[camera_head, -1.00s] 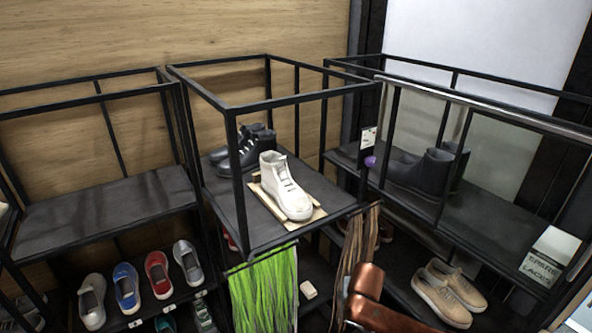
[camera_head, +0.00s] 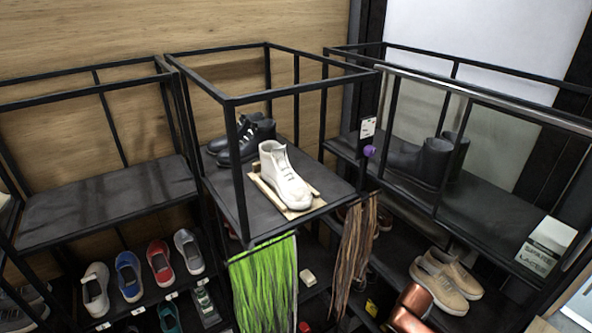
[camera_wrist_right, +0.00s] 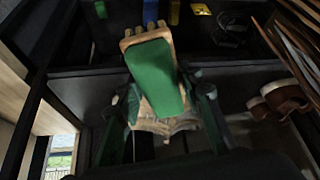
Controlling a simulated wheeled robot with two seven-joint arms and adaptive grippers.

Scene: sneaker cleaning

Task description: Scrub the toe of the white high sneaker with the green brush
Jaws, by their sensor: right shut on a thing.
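The white high sneaker (camera_head: 286,184) stands upright on a tan board (camera_head: 313,205) on the middle rack's top shelf in the head view. Its toe points to the lower right. In the right wrist view, my right gripper (camera_wrist_right: 165,100) is shut on the green brush (camera_wrist_right: 155,75), which has a green face and a tan body. The brush is not seen in the head view, and the sneaker cannot be made out in the right wrist view. My left gripper is in neither view.
Black frame bars (camera_head: 239,185) surround the sneaker's shelf. Black boots (camera_head: 245,142) stand behind it. Green laces (camera_head: 264,285) and brown laces (camera_head: 357,245) hang from the front edge. Tan shoes (camera_head: 446,281) are lower right. The left rack's top shelf (camera_head: 105,200) is bare.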

